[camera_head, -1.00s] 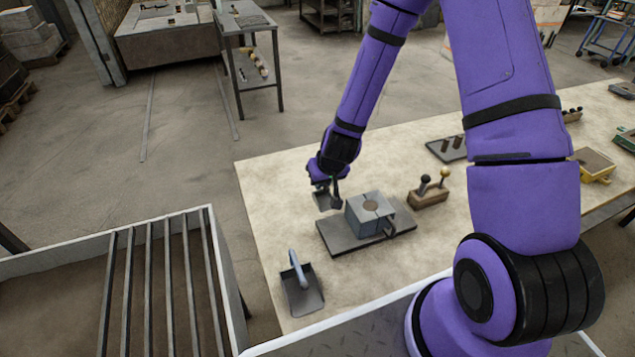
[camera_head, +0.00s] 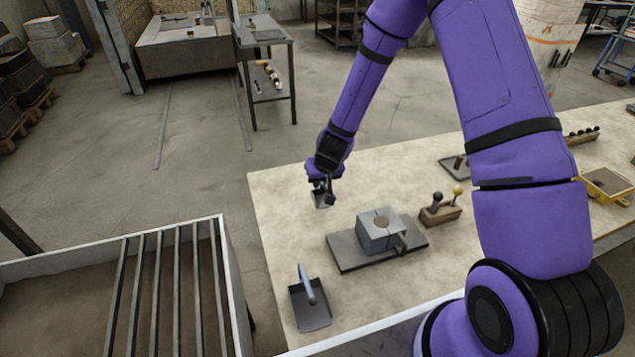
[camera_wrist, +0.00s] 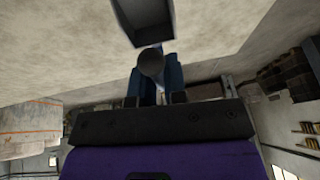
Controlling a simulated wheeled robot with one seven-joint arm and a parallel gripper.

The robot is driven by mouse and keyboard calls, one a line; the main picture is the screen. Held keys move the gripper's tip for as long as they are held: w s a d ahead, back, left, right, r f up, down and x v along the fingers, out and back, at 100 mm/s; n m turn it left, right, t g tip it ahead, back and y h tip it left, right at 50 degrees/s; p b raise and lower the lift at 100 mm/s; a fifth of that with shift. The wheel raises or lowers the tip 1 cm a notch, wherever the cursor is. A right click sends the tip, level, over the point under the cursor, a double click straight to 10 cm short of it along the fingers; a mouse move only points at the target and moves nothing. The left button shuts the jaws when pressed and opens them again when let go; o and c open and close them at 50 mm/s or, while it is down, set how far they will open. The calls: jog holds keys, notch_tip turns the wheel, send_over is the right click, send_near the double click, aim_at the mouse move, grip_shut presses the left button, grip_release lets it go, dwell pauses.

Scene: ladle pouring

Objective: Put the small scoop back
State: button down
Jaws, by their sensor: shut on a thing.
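My gripper (camera_head: 322,183) is shut on the small scoop (camera_head: 320,199), a small grey metal scoop, at the far left part of the table. In the wrist view the scoop's pan (camera_wrist: 146,18) shows at the top, with the round end of its handle (camera_wrist: 151,62) between my fingers. I cannot tell whether the scoop touches the table or hangs just above it. A larger dustpan-like scoop (camera_head: 312,312) with a light blue handle lies at the table's near left corner.
A grey block mould (camera_head: 380,231) sits on a dark plate (camera_head: 345,253) near the scoop. A wooden holder (camera_head: 440,214) with two knobbed tools stands to its right. A dark tray (camera_head: 452,168) lies behind. The pale tabletop (camera_head: 280,220) is bare left of the plate.

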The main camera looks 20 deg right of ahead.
jog(key=shift+w+d+f, duration=0.15)
jog(key=shift+w+f, duration=0.75)
jog(key=shift+f, duration=0.05)
jog(key=shift+w+d+f, duration=0.1)
jog(key=shift+w+f, duration=0.75)
jog(key=shift+f, duration=0.1)
jog(key=shift+f, duration=0.15)
jog(key=c, duration=1.2)
grip_release()
jog(key=shift+o, duration=0.2)
